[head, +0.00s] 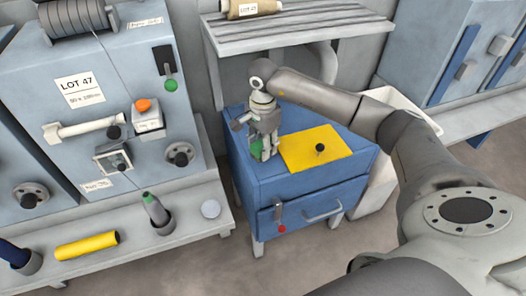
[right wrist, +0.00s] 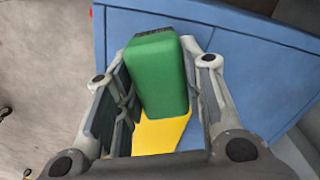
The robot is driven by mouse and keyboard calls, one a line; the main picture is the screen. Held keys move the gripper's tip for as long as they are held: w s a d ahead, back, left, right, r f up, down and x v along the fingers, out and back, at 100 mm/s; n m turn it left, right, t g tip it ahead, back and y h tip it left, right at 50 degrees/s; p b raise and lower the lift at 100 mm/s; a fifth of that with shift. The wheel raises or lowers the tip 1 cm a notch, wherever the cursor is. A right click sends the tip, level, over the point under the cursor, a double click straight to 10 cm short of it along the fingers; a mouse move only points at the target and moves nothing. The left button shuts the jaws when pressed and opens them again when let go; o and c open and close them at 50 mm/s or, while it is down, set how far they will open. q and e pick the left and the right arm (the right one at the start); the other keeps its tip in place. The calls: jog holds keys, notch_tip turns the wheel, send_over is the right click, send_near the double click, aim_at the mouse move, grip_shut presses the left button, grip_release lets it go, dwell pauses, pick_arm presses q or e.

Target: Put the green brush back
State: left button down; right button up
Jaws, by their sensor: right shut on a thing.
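The green brush (right wrist: 158,72) is a rounded green block with a dark strip at its far end, held between the fingers of my right gripper (right wrist: 153,75). In the head view my right gripper (head: 262,148) points down over the left part of the blue cabinet top, and a bit of the green brush (head: 256,149) shows between the fingers. I cannot tell whether the brush touches the cabinet top. My left gripper is not in view.
A yellow cloth (head: 312,146) with a small black knob lies on the blue cabinet (head: 290,195), right of the gripper. A slatted shelf (head: 300,35) stands behind.

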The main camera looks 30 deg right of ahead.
jog(key=shift+f, duration=1.3)
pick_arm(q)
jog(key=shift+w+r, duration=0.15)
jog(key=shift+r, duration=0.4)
pick_arm(e)
jog(key=shift+f, duration=0.1)
jog(key=o, duration=1)
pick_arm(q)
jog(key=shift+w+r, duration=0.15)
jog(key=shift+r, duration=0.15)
pick_arm(e)
jog(key=shift+o, duration=1.3)
notch_tip(320, 180, up, 12)
jog(key=shift+r+p, duration=0.15)
jog(key=shift+p, duration=0.4)
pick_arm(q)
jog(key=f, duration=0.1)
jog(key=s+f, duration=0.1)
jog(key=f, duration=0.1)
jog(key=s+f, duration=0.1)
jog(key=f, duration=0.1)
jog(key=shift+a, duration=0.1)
